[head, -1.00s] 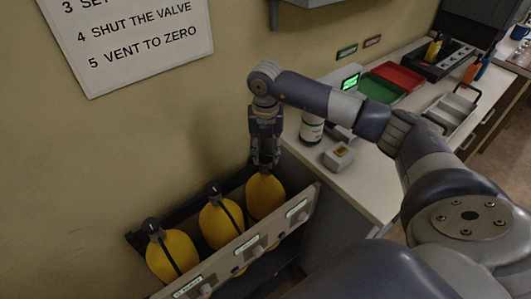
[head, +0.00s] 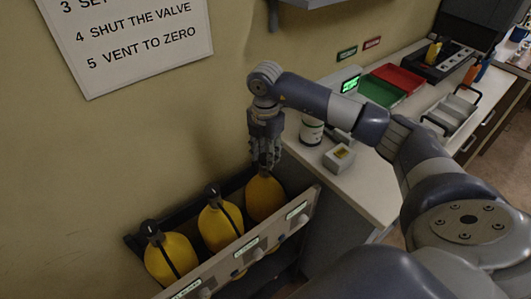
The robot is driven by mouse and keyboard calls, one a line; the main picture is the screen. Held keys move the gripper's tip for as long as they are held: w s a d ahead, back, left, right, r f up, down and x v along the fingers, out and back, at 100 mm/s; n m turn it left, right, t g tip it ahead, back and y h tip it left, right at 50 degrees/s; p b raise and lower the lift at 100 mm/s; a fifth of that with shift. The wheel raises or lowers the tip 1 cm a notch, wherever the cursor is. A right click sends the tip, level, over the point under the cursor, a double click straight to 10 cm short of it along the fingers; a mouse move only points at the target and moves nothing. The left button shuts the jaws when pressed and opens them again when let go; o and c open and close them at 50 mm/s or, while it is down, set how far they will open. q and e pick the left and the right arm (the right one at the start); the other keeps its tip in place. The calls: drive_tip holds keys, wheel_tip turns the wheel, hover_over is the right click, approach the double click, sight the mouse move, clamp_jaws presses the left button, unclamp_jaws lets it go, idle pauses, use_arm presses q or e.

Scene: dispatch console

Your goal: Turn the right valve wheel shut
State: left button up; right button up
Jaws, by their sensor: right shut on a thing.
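Three yellow cylinders with black tops stand in a rack (head: 222,262) against the wall. The left cylinder (head: 172,260) and the middle cylinder (head: 220,224) show their black valve tops. My right gripper (head: 266,166) points down over the right cylinder (head: 265,198), shut at its top. The right valve wheel is hidden by the fingers, so its angle cannot be seen. My left gripper is not in view.
A white counter (head: 372,190) runs to the right of the rack. A wall sign (head: 130,40) hangs at upper left.

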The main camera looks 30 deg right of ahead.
sight(265, 157)
idle(0.4)
drive_tip(key=o, duration=1.1)
drive_tip(key=shift+c, duration=0.2)
wheel_tip(265, 157, up, 12)
drive_tip(key=shift+s, duration=0.1)
